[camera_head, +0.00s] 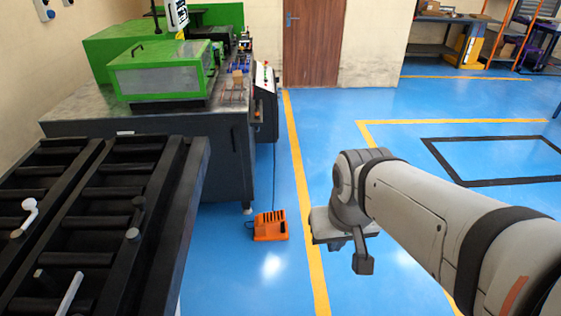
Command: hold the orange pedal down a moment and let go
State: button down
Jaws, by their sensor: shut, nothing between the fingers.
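The orange pedal (270,226) sits on the blue floor, in front of the green machine's cabinet and left of the yellow floor line. A thin dark cable runs up from it toward the machine. My arm reaches in from the lower right. My gripper (362,266) hangs at its end, to the right of the pedal and apart from it, across the yellow line. The gripper is shut with nothing in it. Its fingers are small in this view.
The green machine (160,70) on its dark cabinet (185,145) stands behind the pedal. A black roller table (195,185) fills the lower left. The blue floor (330,120) right of the yellow line (303,190) is clear. A brown door (313,40) is at the back.

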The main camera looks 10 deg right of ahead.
aim_at(275, 216)
jog(key=z, duration=0.7)
jog(key=i, duration=3)
jog(key=u, duration=1.8)
